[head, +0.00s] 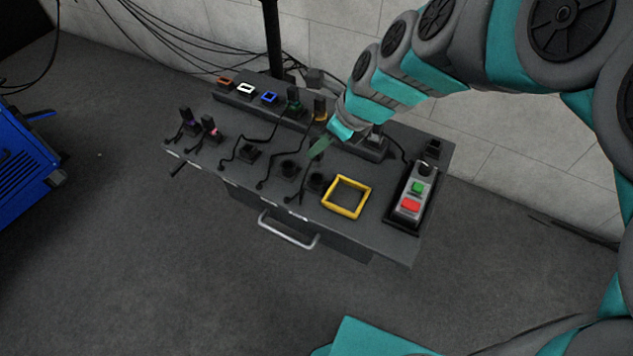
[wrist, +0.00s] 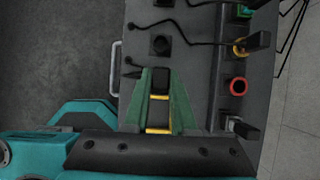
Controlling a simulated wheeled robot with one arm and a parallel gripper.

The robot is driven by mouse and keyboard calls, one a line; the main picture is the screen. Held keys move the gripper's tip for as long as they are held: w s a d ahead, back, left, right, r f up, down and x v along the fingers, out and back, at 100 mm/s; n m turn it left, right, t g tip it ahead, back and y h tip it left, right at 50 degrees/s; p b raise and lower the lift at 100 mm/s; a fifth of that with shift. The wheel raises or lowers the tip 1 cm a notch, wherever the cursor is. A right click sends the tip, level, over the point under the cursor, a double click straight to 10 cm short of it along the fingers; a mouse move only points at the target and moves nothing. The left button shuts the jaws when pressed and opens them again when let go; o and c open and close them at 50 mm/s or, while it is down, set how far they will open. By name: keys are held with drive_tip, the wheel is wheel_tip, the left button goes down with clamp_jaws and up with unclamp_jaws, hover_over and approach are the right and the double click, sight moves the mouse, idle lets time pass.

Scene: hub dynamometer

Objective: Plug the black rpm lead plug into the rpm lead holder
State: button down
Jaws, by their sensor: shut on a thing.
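My gripper (head: 320,147) has green fingers and is over the middle of the grey bench top. In the wrist view the fingers (wrist: 160,90) are closed around a dark block, the black plug (wrist: 160,82), between their tips. In the head view the plug is not clear. A dark square holder with a round opening (wrist: 162,45) lies just beyond the fingertips in the wrist view, apart from the plug. Two dark round holders (head: 290,170) (head: 316,182) stand near the fingertips in the head view. I cannot tell which holder is the rpm one.
Orange (head: 225,83), white (head: 246,89) and blue (head: 269,97) sockets line the back. Green (head: 294,100) and yellow (head: 320,108) ones hold plugs. A red ring (wrist: 238,86) is empty. A yellow frame (head: 346,197) and button box (head: 412,195) sit at right. Loose black leads cross the bench.

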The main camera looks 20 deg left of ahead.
sight(320, 165)
drive_tip(key=shift+f, duration=0.1)
drive_tip(key=shift+f, duration=1.8)
drive_tip(key=shift+f, duration=0.25)
drive_tip(key=shift+f, duration=1.05)
drive_tip(key=shift+f, duration=0.2)
drive_tip(key=c, duration=0.7)
unclamp_jaws()
drive_tip(key=shift+o, duration=0.2)
drive_tip(key=shift+r, duration=0.1)
